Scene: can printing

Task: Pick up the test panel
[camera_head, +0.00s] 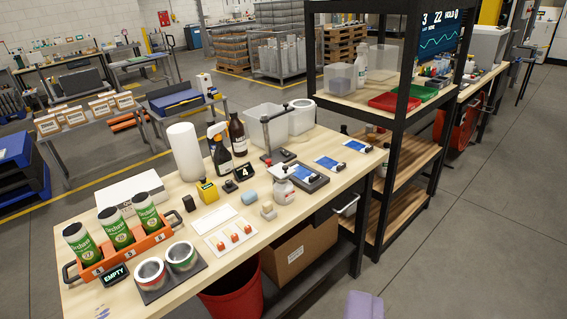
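Several flat panels lie on the wooden workbench (335,187), and I cannot tell for certain which is the test panel. Toward its far right end are a blue-and-white panel (326,162) and another blue-and-white panel (354,145), each with a small dark piece at its right edge. Near the middle lie a blank white plate (213,220) and a white plate with red-orange spots (218,247). I cannot make out my gripper in this view.
An orange carrier (157,238) with green cans and a dark mat with two open cans stand at the bench's left. Bottles, a white roll (185,152) and a black stand (267,134) crowd the back. A black shelf rack (399,128) stands right. A lavender shape (363,305) is unclear.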

